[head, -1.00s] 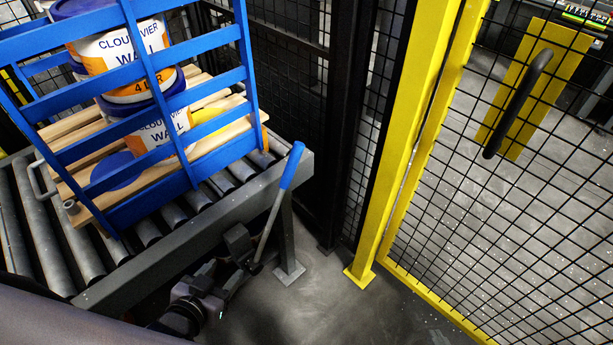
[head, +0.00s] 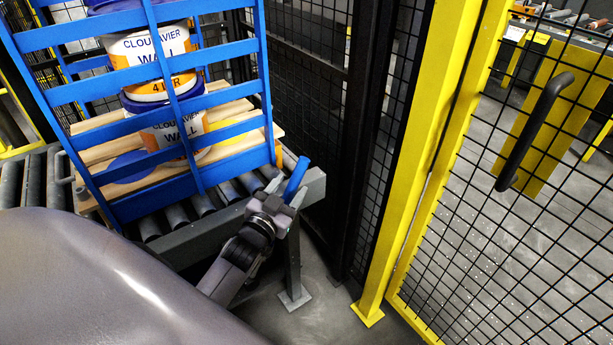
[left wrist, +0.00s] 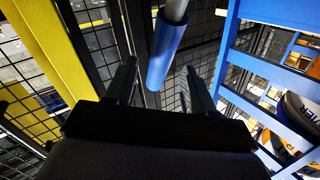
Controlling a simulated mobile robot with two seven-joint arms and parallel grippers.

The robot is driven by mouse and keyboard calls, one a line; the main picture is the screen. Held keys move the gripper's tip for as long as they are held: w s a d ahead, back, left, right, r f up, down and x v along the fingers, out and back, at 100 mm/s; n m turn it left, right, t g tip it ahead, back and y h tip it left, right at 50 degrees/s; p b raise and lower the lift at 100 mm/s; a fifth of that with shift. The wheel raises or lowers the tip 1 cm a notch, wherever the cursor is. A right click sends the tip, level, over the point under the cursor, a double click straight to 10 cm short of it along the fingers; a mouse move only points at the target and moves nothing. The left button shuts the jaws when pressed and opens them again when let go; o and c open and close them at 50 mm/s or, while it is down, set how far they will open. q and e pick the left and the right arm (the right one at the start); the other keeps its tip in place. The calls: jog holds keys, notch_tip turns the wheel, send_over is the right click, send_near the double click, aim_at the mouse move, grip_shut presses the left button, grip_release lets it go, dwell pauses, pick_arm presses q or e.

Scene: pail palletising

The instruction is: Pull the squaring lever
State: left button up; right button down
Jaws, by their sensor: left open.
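The squaring lever's blue grip (head: 297,178) stands up at the near right end of the roller conveyor. My left gripper (head: 285,192) is at the grip, its fingers open on either side of it. In the left wrist view the blue grip (left wrist: 165,52) with its grey rod lies between the two open fingers (left wrist: 160,85), with gaps on both sides. The lower part of the lever is hidden behind my gripper in the head view. The blue slatted squaring frame (head: 150,75) stands against a pallet (head: 232,110) of stacked pails (head: 180,132). My right gripper is not in view.
The roller conveyor (head: 215,220) carries the pallet. A yellow post (head: 420,150) and a mesh gate with a black handle (head: 535,130) stand to the right. Dark mesh fencing (head: 300,80) is behind the lever. Bare floor lies below the conveyor end.

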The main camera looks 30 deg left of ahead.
aim_at(299, 175)
pick_arm(q)
jog(key=shift+w+a, duration=0.2)
jog(key=shift+w, duration=1.25)
jog(key=shift+w+a, duration=0.2)
jog(key=shift+w, duration=1.25)
grip_shut()
